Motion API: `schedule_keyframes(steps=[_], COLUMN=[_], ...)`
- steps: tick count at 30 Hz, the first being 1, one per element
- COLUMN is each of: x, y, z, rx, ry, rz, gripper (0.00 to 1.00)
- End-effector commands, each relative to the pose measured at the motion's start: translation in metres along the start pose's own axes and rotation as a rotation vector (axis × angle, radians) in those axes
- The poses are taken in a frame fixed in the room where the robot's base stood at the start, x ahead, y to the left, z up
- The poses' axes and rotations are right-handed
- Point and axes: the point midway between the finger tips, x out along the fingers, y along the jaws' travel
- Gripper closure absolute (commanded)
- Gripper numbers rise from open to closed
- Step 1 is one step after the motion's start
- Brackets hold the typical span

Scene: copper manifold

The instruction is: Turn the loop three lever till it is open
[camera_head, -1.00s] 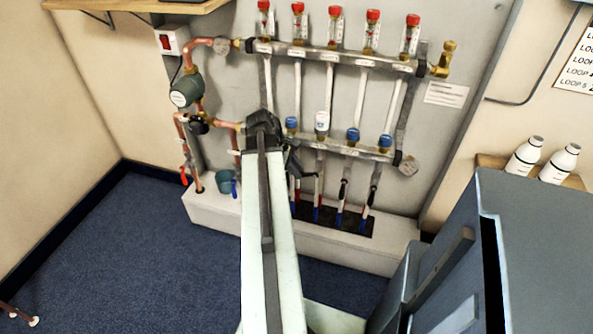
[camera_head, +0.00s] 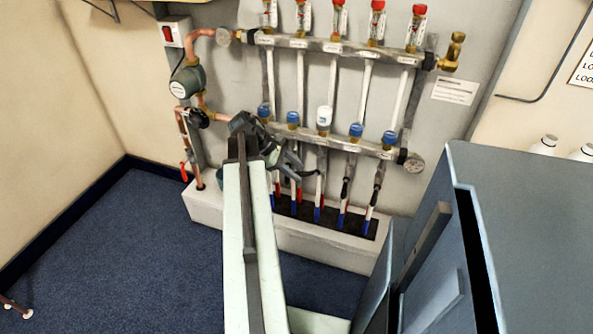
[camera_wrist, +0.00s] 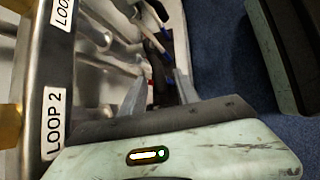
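The manifold's lower bar (camera_head: 338,143) has several capped valves. The third from the left has a white cap (camera_head: 324,116); I take it for loop three. Its pipe (camera_head: 319,190) runs down below the bar. A dark piece reaches sideways towards that pipe; I cannot tell whether it is the lever or a finger. My gripper (camera_head: 300,166) is just left of this pipe, below the bar.
Neighbouring levers with dark grips (camera_head: 346,188) hang to the right, close together. A white plinth (camera_head: 310,240) runs below. A blue-grey cabinet (camera_head: 520,230) stands at right front. Copper pipes and a pump (camera_head: 187,82) are at left.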

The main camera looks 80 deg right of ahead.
Motion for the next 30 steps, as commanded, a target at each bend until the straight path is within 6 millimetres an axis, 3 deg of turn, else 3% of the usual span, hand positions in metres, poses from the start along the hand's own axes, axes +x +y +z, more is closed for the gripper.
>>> schedule_keyframes(steps=[11,22,30], x=[-0.003,-0.07,-0.076], y=[0.001,0.004,0.001], z=[0.003,0.006,0.002], rx=[0.003,0.002,0.004], ry=[0.0,0.0,-0.001], rz=[-0.003,-0.002,-0.004], gripper=[0.61,0.61,0.61])
